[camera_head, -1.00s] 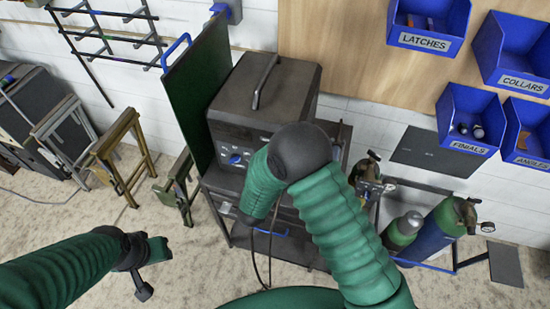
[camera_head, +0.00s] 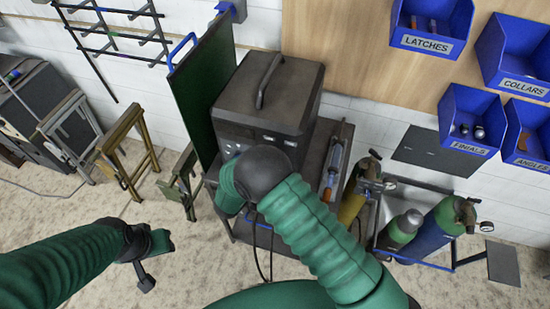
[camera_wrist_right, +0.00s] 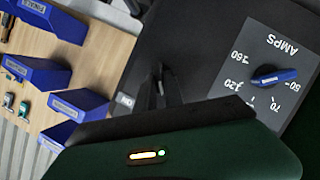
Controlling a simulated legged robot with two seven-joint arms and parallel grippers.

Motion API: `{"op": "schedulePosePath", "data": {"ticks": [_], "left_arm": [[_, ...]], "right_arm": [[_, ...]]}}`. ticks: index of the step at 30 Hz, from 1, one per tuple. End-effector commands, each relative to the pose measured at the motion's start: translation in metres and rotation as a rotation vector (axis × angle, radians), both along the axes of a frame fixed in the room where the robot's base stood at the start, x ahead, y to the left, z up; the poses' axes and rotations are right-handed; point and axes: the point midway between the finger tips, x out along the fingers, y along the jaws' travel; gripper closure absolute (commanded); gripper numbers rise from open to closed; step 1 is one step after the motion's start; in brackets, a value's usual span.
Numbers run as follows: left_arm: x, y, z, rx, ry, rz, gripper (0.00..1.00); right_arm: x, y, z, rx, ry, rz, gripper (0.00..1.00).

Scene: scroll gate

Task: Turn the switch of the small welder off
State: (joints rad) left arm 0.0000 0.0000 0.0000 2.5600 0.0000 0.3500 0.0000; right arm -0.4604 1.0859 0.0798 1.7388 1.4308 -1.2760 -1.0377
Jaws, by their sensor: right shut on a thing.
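The small welder (camera_head: 270,95), a dark box with a top handle, stands on a cart in the head view. My right arm covers much of its front there and hides the right gripper. In the right wrist view, the welder's dark panel (camera_wrist_right: 205,55) shows a blue AMPS knob (camera_wrist_right: 274,77) at right. My right gripper (camera_wrist_right: 161,82) is at the panel left of this knob, beside a small white label (camera_wrist_right: 125,99). It is shut on the switch, which the fingers mostly hide. My left gripper (camera_head: 155,262) is over the floor, away from the welder; its opening is unclear.
A dark green screen (camera_head: 203,88) stands left of the welder. Gas cylinders (camera_head: 440,222) stand to the right. Blue wall bins (camera_head: 430,45) hang at upper right. A dark machine (camera_head: 38,110) and stands (camera_head: 125,150) are at left.

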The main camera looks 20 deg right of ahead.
Motion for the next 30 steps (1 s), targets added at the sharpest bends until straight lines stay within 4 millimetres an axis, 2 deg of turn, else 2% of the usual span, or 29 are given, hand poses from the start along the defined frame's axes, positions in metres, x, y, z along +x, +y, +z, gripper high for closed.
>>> {"op": "schedulePosePath", "data": {"ticks": [1, 19, 20, 24, 30], "left_arm": [[0.0, 0.0, -0.0009, 0.0, 0.0, 0.0, 0.64], [0.0, 0.0, -0.0012, 0.0, 0.0, 0.0, 0.64], [0.0, 0.0, -0.0012, 0.0, 0.0, 0.0, 0.64], [0.0, 0.0, -0.0011, 0.0, 0.0, 0.0, 0.64], [0.0, 0.0, -0.0008, 0.0, 0.0, 0.0, 0.64]], "right_arm": [[-0.0028, 0.0027, -0.0065, -0.003, 0.021, 0.004, 1.0], [-0.003, 0.0026, -0.0068, -0.039, 0.045, 0.003, 1.0], [-0.0031, 0.0026, -0.0068, -0.039, 0.045, 0.003, 0.85], [-0.0022, 0.0022, -0.0051, -0.041, 0.041, 0.003, 0.67], [-0.0014, 0.0014, -0.0028, -0.043, 0.036, 0.001, 0.66]]}}
